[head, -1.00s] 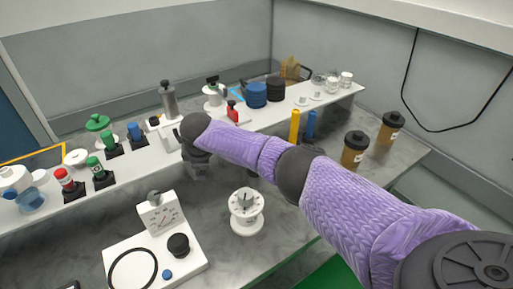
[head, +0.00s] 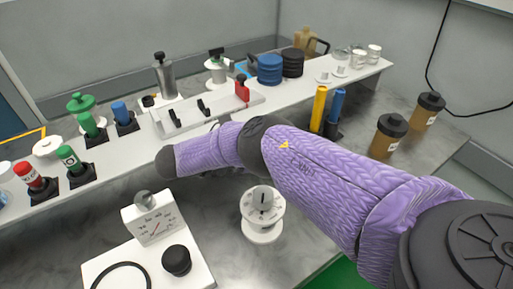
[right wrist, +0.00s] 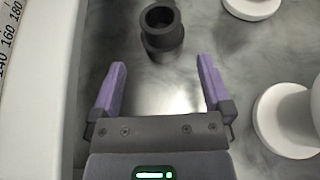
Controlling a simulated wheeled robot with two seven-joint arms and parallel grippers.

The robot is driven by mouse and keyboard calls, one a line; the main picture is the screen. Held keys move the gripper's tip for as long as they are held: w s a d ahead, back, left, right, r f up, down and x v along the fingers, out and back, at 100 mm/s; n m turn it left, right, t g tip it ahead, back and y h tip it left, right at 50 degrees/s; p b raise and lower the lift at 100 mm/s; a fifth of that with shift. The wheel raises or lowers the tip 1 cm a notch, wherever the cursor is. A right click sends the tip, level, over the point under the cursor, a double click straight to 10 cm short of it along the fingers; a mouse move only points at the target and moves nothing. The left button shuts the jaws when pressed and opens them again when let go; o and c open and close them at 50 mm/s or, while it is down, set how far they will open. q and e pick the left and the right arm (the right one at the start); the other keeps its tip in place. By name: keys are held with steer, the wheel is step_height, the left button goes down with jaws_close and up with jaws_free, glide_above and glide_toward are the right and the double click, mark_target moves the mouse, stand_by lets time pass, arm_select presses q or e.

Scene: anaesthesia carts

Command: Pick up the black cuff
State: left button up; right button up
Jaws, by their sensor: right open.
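A black hollow stepped cylinder, which looks like the black cuff (right wrist: 162,32), stands on the grey marbled worktop (right wrist: 215,32) in the right wrist view. Its open top shows. My right gripper (right wrist: 161,75) is open and empty, with its two purple fingers pointing toward the cuff. The cuff lies just beyond the fingertips, roughly centred between them, with no visible contact. In the head view my right arm reaches in from the right and hides its gripper; I cannot make out this cuff there. My left gripper is in neither current view.
A white gauge stand (head: 157,222) with a black knob (head: 176,260) is at front left. A white spool (head: 263,215) stands right of it. A white shelf (head: 215,115) with bottles and blocks runs behind. Brown jars (head: 388,137) stand at right.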

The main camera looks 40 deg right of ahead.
steer(key=shift+d, duration=0.55)
steer(key=x, duration=0.3)
steer(key=b+x, duration=0.1)
steer(key=x, duration=0.2)
steer(key=shift+s+d+f, duration=0.2)
steer(key=shift+s, duration=0.05)
arm_select(q)
steer(key=shift+s+f, duration=0.35)
steer(key=shift+s, duration=0.25)
steer(key=shift+s+f, duration=0.3)
steer(key=shift+s, duration=0.25)
arm_select(e)
steer(key=shift+r, duration=0.1)
steer(key=c, duration=1.1)
